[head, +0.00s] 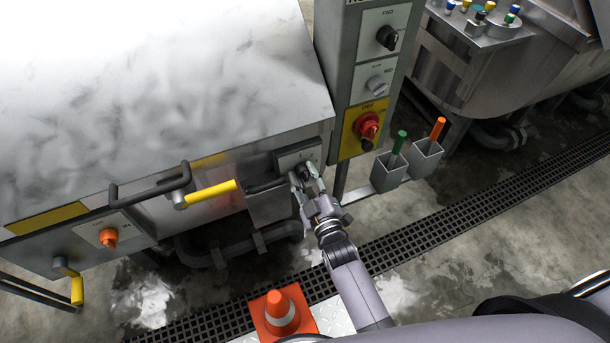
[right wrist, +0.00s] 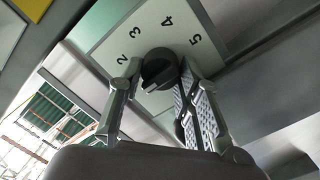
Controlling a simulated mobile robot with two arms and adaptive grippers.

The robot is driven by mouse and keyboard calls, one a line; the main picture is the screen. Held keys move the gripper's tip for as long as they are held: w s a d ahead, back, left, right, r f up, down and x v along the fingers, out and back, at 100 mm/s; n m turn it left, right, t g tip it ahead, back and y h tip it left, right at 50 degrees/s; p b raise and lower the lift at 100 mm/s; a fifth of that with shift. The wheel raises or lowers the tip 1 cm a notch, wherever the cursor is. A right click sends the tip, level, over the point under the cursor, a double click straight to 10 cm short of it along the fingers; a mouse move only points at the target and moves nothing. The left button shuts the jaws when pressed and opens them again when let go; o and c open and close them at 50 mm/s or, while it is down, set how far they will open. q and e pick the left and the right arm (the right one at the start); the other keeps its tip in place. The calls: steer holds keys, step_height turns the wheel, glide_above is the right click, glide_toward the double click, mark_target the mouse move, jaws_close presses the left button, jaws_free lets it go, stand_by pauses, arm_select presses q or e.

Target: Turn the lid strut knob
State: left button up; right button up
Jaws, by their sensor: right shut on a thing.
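A small black knob (right wrist: 160,66) sits on a pale dial plate (right wrist: 146,32) marked 2, 3, 4 and 5 in the right wrist view. I take it as the lid strut knob; no name shows beside it. In the head view the plate (head: 297,156) is on the machine's front, near its right corner, and my fingers cover most of the knob. My right gripper (head: 307,178) is shut on the knob, one finger on each side, as the right wrist view (right wrist: 159,76) also shows. My left gripper is out of view.
A yellow-handled lever (head: 210,193) and dark bar handle (head: 150,190) lie left of the plate. A control post (head: 345,90) with a red switch (head: 367,126) stands right. An orange cone (head: 282,313) is on the floor below. Two grey holders (head: 388,172) stand right of my gripper.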

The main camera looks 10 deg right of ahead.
steer(key=m+p, duration=0.1)
steer(key=m, duration=0.2)
steer(key=shift+d+r+m, duration=0.1)
steer(key=shift+m, duration=0.3)
steer(key=shift+m+p, duration=0.75)
steer(key=shift+m, duration=1.65)
steer(key=o, duration=0.9)
steer(key=shift+c, duration=0.2)
steer(key=shift+d, duration=0.1)
